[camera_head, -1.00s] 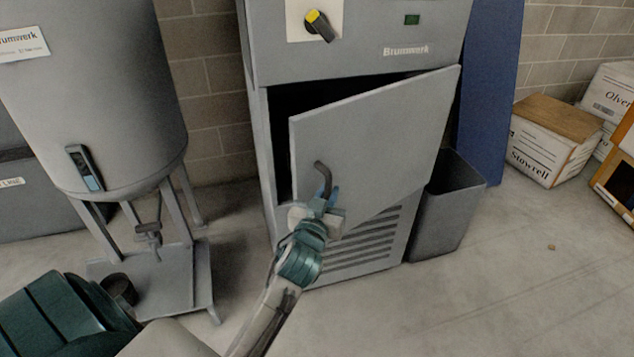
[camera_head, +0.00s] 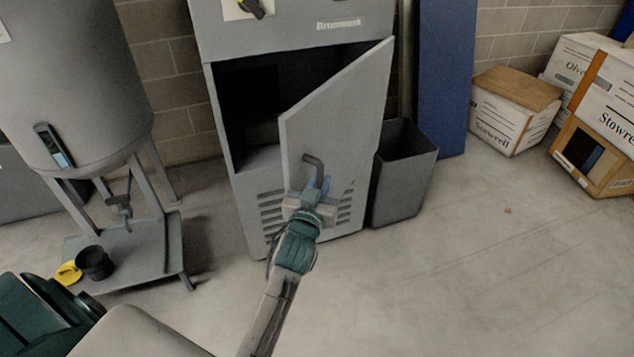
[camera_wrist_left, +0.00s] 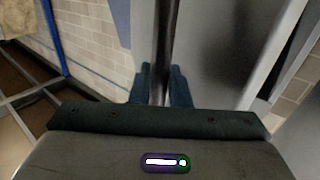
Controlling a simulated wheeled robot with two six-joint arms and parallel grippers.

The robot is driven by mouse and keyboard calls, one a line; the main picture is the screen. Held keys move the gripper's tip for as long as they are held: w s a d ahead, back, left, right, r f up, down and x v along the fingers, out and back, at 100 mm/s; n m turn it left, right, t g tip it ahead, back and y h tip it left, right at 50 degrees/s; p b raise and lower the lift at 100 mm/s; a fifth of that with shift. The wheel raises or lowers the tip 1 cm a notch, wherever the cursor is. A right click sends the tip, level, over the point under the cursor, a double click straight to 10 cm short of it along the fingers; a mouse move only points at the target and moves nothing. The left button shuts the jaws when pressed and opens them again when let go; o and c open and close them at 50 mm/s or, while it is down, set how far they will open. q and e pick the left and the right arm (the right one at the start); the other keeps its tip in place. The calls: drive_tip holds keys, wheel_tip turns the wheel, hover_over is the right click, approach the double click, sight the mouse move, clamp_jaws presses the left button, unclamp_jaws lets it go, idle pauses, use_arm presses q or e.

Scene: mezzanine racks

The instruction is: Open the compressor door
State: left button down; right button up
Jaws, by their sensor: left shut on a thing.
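The compressor (camera_head: 290,36) is a grey cabinet marked Brumwerk in the head view. Its door (camera_head: 345,118) is hinged on the right and stands partly open, with the dark inside showing at the left. A dark bent handle (camera_head: 312,163) is on the door's free side. My left gripper (camera_head: 314,190) is shut on the handle. In the left wrist view the handle (camera_wrist_left: 162,50) runs between the two fingers (camera_wrist_left: 162,88), with the grey door (camera_wrist_left: 215,50) behind it. My right gripper is not in view.
A grey bin (camera_head: 402,175) stands close to the door's hinge side, beside a blue panel (camera_head: 443,80). A tank on legs (camera_head: 75,90) stands at the left, with a black cup (camera_head: 95,263) on its base. Boxes (camera_head: 512,112) are at the right. The floor at the right front is clear.

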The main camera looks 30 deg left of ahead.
use_arm(q)
drive_tip(key=shift+r, duration=0.1)
drive_tip(key=c, duration=1.7)
unclamp_jaws()
drive_tip(key=shift+w, duration=0.1)
